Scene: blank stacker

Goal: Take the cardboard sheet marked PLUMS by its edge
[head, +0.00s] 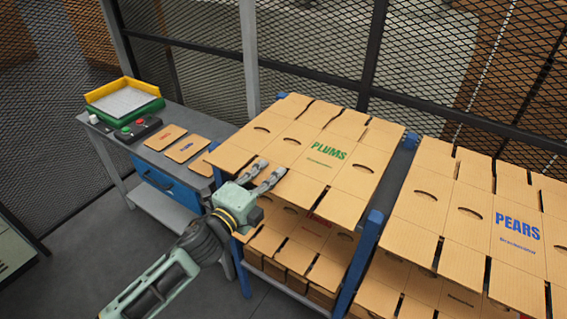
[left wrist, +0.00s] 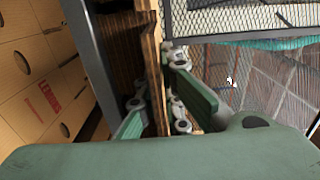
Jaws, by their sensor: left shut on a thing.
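The cardboard sheet marked PLUMS (head: 310,147) is a flat, slotted tan sheet with green print, lying on top of the left rack. My left gripper (head: 268,174) is at its front left edge in the head view. In the left wrist view the gripper (left wrist: 157,88) has one finger on each side of a thin cardboard edge (left wrist: 153,60) and is shut on it. The finger on the underside is hidden in the head view. My right gripper is in neither view.
A sheet marked PEARS (head: 517,225) lies on the right rack. More sheets (head: 296,235) sit on the shelf below PLUMS. A grey bench (head: 195,118) at left holds a green and yellow tray (head: 122,112), a button box (head: 137,130) and small cards (head: 187,149). Mesh fencing stands behind.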

